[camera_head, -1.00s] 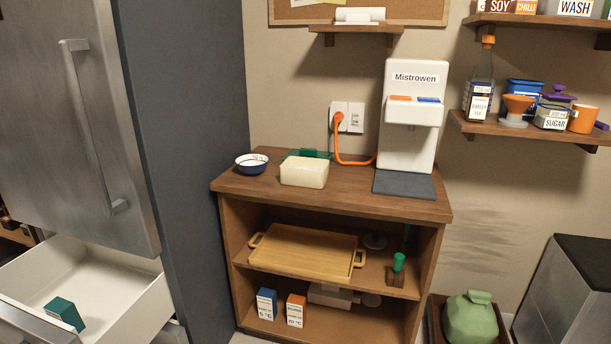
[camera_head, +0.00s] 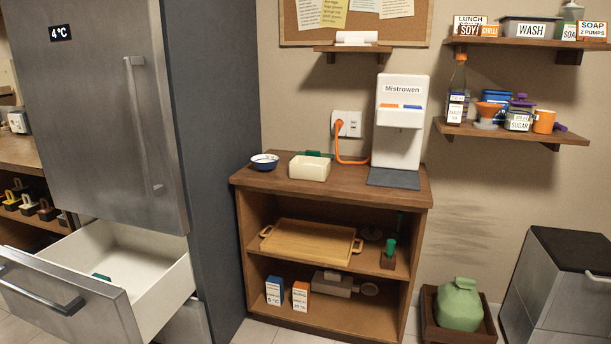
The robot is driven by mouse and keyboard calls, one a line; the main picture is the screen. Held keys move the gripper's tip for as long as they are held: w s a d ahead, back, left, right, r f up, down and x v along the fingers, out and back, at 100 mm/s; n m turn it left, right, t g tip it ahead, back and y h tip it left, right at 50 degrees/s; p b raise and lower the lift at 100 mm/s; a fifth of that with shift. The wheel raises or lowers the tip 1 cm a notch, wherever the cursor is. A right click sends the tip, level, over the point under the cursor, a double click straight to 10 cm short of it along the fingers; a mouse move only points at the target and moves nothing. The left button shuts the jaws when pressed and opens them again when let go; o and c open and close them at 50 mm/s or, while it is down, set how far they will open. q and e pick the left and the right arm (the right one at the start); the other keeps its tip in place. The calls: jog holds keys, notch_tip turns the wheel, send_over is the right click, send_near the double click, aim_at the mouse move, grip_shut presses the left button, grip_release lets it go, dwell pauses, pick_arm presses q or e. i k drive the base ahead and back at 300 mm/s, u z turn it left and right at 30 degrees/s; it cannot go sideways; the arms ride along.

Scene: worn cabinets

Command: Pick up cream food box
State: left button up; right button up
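A cream food box (camera_head: 309,167) sits on top of the wooden cabinet (camera_head: 400,197), near its left-middle part. A dark green flat thing (camera_head: 318,154) lies just behind it. Neither of my grippers shows in the head view.
The fridge's lower drawer (camera_head: 86,308) is pulled out at the left, with a green thing (camera_head: 101,277) inside. A wooden tray (camera_head: 309,244) and blue and orange boxes fill the cabinet shelves. A green jug (camera_head: 459,305) stands at the right.

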aim_at(311, 168)
jog(key=u, duration=0.6)
jog(key=i, duration=1.95)
jog(key=z, duration=0.6)
